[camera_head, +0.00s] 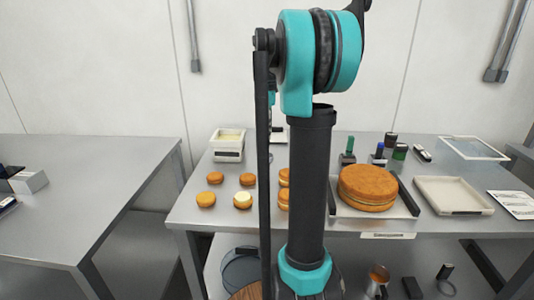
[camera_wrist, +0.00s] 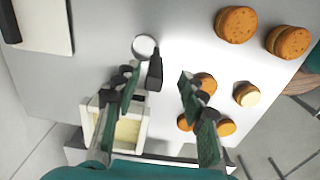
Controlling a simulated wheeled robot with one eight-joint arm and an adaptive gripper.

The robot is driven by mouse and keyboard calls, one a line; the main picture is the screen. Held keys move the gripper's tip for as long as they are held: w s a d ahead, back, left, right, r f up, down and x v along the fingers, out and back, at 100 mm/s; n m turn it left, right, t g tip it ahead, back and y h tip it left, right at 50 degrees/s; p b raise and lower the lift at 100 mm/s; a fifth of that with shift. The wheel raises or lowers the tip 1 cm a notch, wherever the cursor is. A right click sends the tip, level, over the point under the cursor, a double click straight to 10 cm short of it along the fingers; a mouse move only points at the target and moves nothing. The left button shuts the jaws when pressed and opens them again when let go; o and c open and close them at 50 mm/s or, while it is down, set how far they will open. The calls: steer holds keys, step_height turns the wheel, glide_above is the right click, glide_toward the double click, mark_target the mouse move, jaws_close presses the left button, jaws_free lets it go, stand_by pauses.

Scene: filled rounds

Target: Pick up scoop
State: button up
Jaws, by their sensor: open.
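The scoop shows in the wrist view as a small round pale-grey bowl (camera_wrist: 144,46) with a short black handle (camera_wrist: 154,72). It appears to lie on the steel table. My gripper (camera_wrist: 158,76) is open, with its two green-padded fingers spread. The handle appears between the fingertips, closer to the left finger. I cannot tell how far above it the fingers are. Nothing is seen held.
A white tub (camera_head: 228,148) of cream stands at the back left; it lies below the left finger in the wrist view (camera_wrist: 143,130). Several small rounds (camera_head: 215,178) lie in front. A big cake (camera_head: 368,187) and an empty tray (camera_head: 453,195) are right. Another table (camera_head: 80,190) stands left.

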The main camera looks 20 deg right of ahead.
mark_target(267, 147)
steer(key=shift+w+a+f, duration=0.1)
steer(key=shift+w+f, duration=0.1)
steer(key=shift+f, duration=1.4)
steer(key=shift+w+f, duration=0.15)
steer(key=shift+f, duration=1.4)
steer(key=shift+c, duration=0.6)
jaws_close()
